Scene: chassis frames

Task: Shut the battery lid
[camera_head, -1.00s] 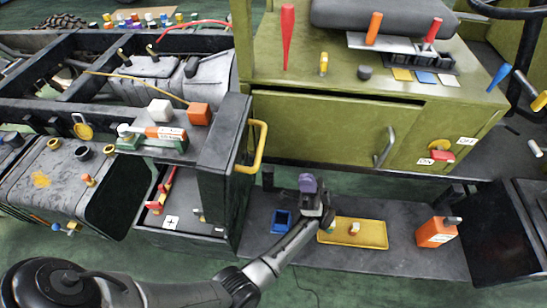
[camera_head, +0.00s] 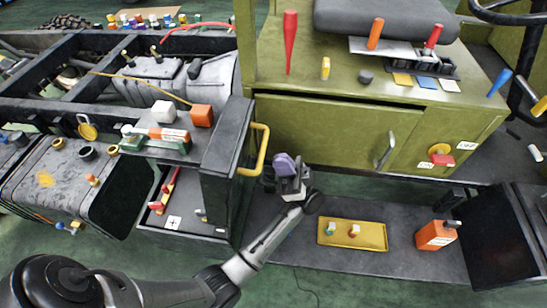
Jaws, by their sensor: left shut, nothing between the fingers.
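The battery box (camera_head: 205,232) stands open at left centre, with red terminal parts and a plus label inside. A dark panel that appears to be its lid (camera_head: 224,150) stands upright at the box's right side. A yellow handle (camera_head: 262,150) is on the lid's right side. My left gripper (camera_head: 284,164) is shut and empty, just right of and slightly below the handle. A small gap shows between them in the picture; their depth relation is hard to judge. My right gripper is not in view.
The olive cabinet (camera_head: 320,130) is behind my gripper. A yellow tray (camera_head: 325,240) with small parts and an orange box (camera_head: 434,236) sit on the low dark platform (camera_head: 400,262).

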